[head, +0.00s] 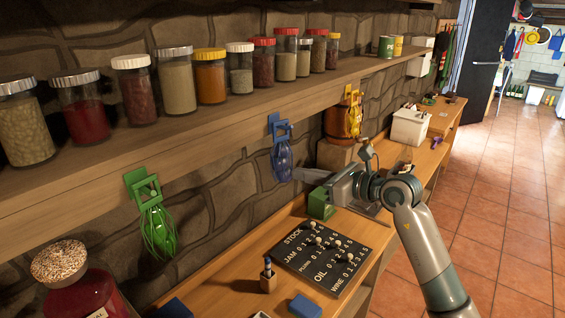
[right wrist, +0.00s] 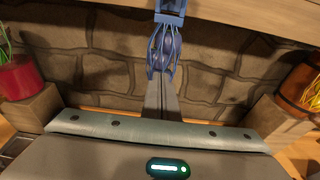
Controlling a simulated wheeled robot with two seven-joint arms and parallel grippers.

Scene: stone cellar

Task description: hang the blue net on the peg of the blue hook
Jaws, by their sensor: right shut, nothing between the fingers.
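The blue hook (head: 273,119) is fixed to the front edge of the wooden shelf. The blue net (head: 283,163), with round things inside, hangs below it, its top loop at the hook; the exact seat on the peg is too small to tell. My right gripper (head: 299,174) is shut and empty, its fingertips pointing at the net's lower part from the right. In the right wrist view the shut fingers (right wrist: 161,80) end right at the bottom of the net (right wrist: 164,50), under the hook (right wrist: 171,8); I cannot tell whether they touch. My left gripper is out of view.
Jars line the shelf (head: 210,106). Below, the bench holds a black stock board (head: 322,262), a green box (head: 320,206) and a white bin (head: 409,128).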

